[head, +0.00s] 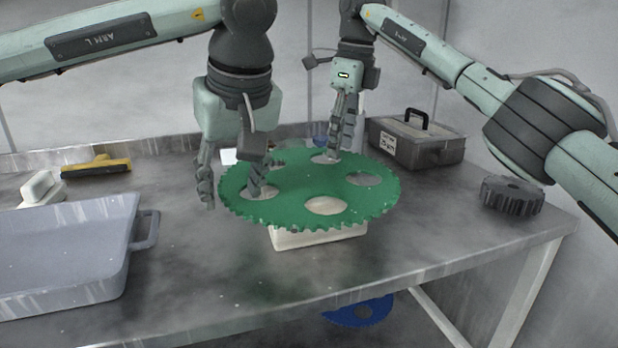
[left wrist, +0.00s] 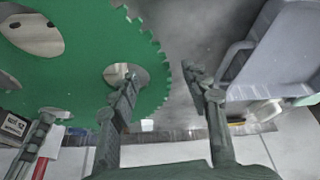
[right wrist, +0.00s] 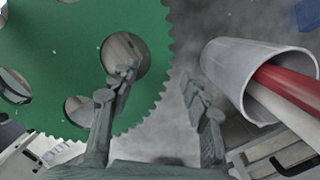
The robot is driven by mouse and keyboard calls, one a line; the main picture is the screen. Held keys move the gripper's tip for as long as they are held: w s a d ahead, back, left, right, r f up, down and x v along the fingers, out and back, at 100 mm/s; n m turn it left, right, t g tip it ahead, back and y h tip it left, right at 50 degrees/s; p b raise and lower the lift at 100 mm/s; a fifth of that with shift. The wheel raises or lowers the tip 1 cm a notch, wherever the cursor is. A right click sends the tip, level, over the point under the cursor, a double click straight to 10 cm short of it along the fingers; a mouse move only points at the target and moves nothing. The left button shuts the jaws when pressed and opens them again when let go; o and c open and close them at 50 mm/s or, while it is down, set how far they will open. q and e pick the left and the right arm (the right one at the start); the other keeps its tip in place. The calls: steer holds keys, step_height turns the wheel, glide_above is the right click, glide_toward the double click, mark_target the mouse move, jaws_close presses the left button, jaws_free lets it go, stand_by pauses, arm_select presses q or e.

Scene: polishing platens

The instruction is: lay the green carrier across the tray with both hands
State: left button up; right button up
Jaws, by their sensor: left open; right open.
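The green carrier (head: 290,187) is a flat toothed disc with several round holes. It rests on a pale block (head: 318,237) in the middle of the bench. The grey tray (head: 138,215) stands on the bench to the left, with nothing seen in it. My left gripper (head: 232,190) is open at the carrier's left rim, one finger over a hole and the other outside the teeth; the left wrist view (left wrist: 160,85) shows the same. My right gripper (head: 343,142) is open at the far rim, one finger over a hole, the other outside, also in the right wrist view (right wrist: 160,85).
A grey case (head: 415,145) with a black handle stands at the back right, a dark gear (head: 512,194) at the right edge. A pale cup (right wrist: 262,75) with red and white sticks is close to my right gripper. A yellow brush (head: 97,167) lies behind the tray.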

arm_select(q)
steer(key=shift+c, duration=0.3)
arm_select(e)
steer(key=shift+c, duration=0.3)
arm_select(q)
jaws_close()
arm_select(e)
jaws_close()
arm_select(q)
steer(key=shift+r, duration=0.2)
arm_select(e)
steer(key=shift+r, duration=0.2)
